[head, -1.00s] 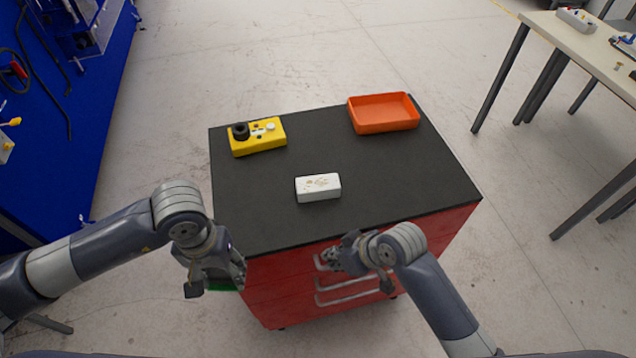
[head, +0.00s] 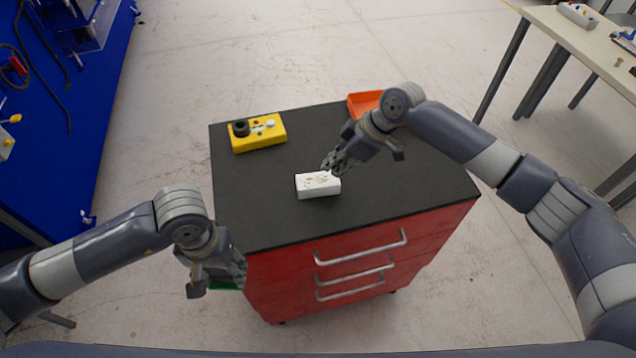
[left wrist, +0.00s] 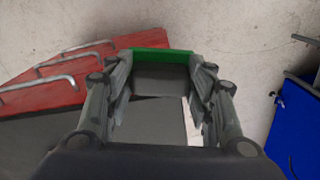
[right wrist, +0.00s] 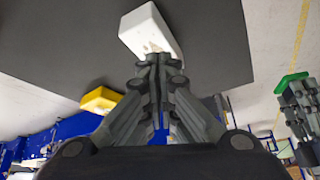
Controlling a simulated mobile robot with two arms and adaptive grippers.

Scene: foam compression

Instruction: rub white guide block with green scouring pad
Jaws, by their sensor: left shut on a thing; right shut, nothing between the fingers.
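The white guide block (head: 318,185) lies on the dark cart top, with brownish marks on its upper face. It also shows in the right wrist view (right wrist: 150,30). My right gripper (head: 332,164) is shut and empty, with its fingertips at the block's far right end; I cannot tell whether they touch it. My left gripper (head: 240,278) is off the cart's front left edge, below the top. It is shut on the green scouring pad (left wrist: 165,56), which shows between its fingertips in the left wrist view. In the head view the pad is mostly hidden behind the gripper.
A yellow block (head: 257,133) with a black knob sits at the back left of the red cart (head: 350,262). An orange tray (head: 362,103) at the back right is partly hidden by my right arm. The cart top left of the white block is clear.

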